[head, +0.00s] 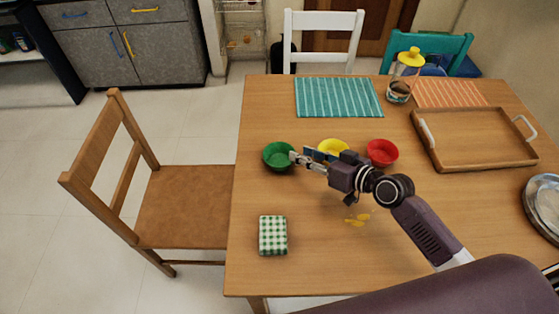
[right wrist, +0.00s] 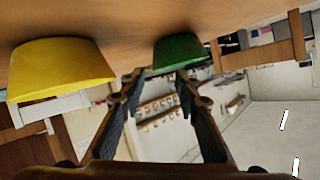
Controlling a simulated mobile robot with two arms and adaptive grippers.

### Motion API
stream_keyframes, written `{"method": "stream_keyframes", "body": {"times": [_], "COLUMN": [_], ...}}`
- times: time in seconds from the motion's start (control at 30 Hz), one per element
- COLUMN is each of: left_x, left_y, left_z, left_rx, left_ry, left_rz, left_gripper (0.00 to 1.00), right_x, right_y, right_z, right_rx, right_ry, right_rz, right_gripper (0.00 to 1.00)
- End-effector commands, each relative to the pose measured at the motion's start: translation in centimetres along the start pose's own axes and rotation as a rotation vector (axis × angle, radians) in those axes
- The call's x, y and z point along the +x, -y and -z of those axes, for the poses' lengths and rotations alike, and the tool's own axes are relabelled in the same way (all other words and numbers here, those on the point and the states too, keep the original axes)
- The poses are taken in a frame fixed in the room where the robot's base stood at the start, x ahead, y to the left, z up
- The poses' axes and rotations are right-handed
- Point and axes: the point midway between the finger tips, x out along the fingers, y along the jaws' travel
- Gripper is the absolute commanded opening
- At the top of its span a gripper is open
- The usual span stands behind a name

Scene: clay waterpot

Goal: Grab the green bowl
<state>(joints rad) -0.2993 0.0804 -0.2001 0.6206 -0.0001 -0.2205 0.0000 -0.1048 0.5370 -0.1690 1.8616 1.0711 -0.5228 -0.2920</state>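The green bowl (head: 278,156) sits upright on the wooden table, left of a yellow bowl (head: 333,147) and a red bowl (head: 382,152). My right gripper (head: 296,158) reaches in from the right, with its fingertips at the right edge of the green bowl. In the right wrist view the green bowl (right wrist: 180,50) shows just beyond the fingertips, and the fingers (right wrist: 157,85) are spread with nothing between them. Whether a fingertip touches the bowl is unclear. The yellow bowl (right wrist: 60,70) is beside the gripper in that view. My left gripper is not in view.
A green checked cloth (head: 273,235) lies near the table's front left. A wooden tray (head: 437,157), a jar with yellow lid (head: 399,90) and a teal striped mat (head: 338,97) are farther back or right. A yellow spill (head: 357,219) lies below my arm. A chair (head: 185,205) stands left.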

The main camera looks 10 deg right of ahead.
Motion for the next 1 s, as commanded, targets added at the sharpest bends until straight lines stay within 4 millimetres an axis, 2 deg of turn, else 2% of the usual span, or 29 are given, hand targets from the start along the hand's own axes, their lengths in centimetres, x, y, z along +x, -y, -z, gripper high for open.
{"method": "stream_keyframes", "body": {"times": [0.43, 0.77, 1.0], "left_x": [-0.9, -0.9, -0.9], "left_y": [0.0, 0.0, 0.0], "left_z": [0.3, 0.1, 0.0], "left_rx": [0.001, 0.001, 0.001], "left_ry": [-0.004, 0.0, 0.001], "left_rz": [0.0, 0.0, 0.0], "left_gripper": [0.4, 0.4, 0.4], "right_x": [5.5, 6.2, 6.2], "right_y": [-0.5, -0.5, -0.5], "right_z": [0.3, 0.2, 0.2], "right_rx": [0.003, 0.0, 0.0], "right_ry": [0.0, 0.001, 0.001], "right_rz": [0.002, 0.001, 0.001], "right_gripper": [0.3, 0.3, 0.03]}}
